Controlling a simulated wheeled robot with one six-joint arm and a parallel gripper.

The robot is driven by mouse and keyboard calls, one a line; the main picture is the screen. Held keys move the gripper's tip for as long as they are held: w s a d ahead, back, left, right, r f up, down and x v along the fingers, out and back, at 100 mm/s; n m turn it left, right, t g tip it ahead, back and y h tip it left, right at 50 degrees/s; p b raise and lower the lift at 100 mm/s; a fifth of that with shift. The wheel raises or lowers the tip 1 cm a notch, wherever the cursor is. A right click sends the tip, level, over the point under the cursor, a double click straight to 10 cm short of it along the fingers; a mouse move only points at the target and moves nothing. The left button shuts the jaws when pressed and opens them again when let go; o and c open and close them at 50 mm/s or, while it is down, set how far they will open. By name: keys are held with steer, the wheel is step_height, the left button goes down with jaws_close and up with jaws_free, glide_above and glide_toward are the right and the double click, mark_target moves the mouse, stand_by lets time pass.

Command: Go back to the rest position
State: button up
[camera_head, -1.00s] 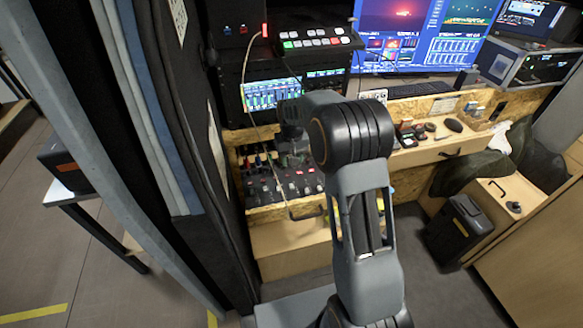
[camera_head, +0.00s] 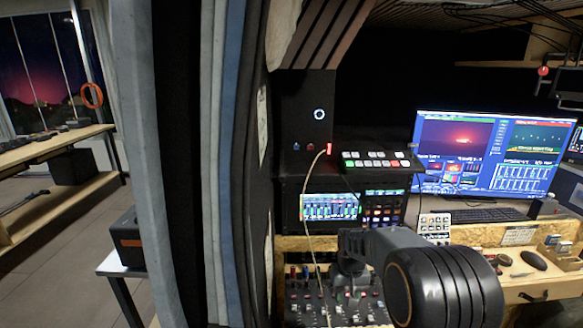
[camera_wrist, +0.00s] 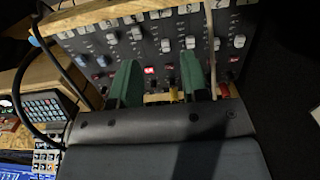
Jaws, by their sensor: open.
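My gripper (camera_wrist: 160,78) shows in the wrist view as two green fingers standing apart, with nothing held between them. It is over or close to a dark mixer panel (camera_wrist: 150,38) with rows of white, red and blue knobs; I cannot tell whether the fingertips touch it. In the head view my dark arm covers the lower middle right, and the mixer panel (camera_head: 312,305) shows partly below and left of it. The gripper's fingers cannot be made out in the head view.
A switcher with lit buttons (camera_head: 375,161) sits above a rack screen (camera_head: 330,207). A big monitor (camera_head: 490,155) stands behind a keyboard (camera_head: 488,215). A hanging cable (camera_head: 308,200) runs down by the panel. Curtains (camera_head: 215,160) stand close on the left.

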steer(key=s+r+t, duration=0.2)
steer(key=s+r, duration=0.3)
steer(key=s, duration=0.4)
steer(key=s+r+t, duration=0.2)
steer(key=s+r, duration=0.4)
steer(key=s, duration=0.4)
steer(key=shift+r+t, duration=0.25)
steer(key=shift+t, duration=0.05)
